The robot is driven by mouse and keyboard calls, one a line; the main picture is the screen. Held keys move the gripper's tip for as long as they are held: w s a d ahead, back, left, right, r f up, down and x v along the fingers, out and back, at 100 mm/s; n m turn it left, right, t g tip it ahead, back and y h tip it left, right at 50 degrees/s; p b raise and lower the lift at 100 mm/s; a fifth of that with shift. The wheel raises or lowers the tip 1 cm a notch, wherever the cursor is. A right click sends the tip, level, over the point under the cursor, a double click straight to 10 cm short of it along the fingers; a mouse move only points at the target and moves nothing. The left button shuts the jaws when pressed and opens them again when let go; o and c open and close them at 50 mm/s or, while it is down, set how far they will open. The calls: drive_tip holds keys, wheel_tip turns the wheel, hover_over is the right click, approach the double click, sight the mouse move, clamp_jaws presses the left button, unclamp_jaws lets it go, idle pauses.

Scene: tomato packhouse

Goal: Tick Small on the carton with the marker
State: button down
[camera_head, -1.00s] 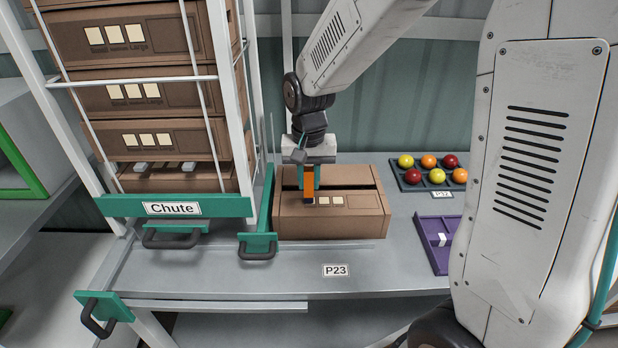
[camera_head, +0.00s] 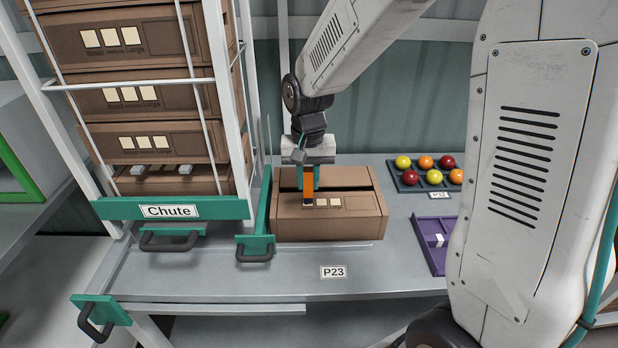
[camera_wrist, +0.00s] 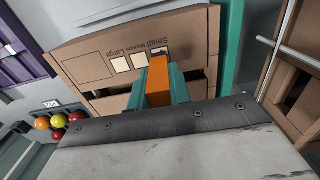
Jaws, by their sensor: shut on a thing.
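The brown carton (camera_head: 350,228) lies on the bench with its printed face toward me. Three cream squares run along that face; in the wrist view they sit beside the words Small, Medium and Large. The Small square (camera_wrist: 160,50) is partly behind the marker and seems to bear a small dark mark, too small to read surely. My gripper (camera_head: 307,182) has teal fingers shut on the orange marker (camera_head: 308,184), which points down at the Small square; it also shows in the wrist view (camera_wrist: 160,78). Whether its tip touches the carton is hidden.
A chute rack (camera_head: 150,208) with stacked cartons stands left of the carton, its green guide close by. A dark tray (camera_head: 408,188) of coloured tomatoes and a purple tray (camera_head: 436,262) lie to the right.

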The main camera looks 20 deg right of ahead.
drive_tip(key=shift+r, duration=3)
